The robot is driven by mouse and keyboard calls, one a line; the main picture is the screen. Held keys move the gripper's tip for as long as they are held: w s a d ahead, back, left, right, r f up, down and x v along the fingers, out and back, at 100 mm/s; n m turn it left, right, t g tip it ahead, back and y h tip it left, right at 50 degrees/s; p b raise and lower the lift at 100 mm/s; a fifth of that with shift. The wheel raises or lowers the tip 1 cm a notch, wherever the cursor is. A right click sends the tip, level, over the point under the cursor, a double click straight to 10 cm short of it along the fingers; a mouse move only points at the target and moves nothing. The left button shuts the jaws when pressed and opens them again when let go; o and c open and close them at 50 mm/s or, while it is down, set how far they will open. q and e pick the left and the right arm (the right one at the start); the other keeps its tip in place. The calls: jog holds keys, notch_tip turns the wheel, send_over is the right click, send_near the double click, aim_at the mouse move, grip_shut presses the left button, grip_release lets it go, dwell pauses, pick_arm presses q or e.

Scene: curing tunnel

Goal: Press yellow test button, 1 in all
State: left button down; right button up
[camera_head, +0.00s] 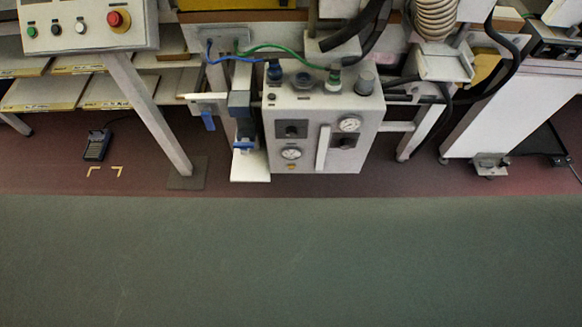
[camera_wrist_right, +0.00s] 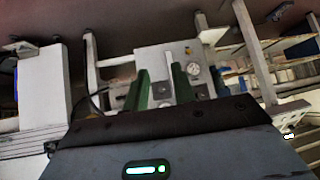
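The white control box (camera_head: 275,150) stands at the middle of the head view, with gauges and dark knobs on its front. The box lies beyond the fingertips, not visibly touched. My left gripper is in neither view.
A panel with a red emergency stop (camera_head: 117,19) hangs at upper left on a slanted white post (camera_head: 148,110). A foot pedal (camera_head: 97,145) lies on the floor. Hoses and cables run above the box.

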jog(key=shift+s+d, duration=0.15)
jog(key=shift+d, duration=0.05)
grip_shut()
jog(key=shift+a, duration=0.15)
dwell(0.3)
dwell(0.8)
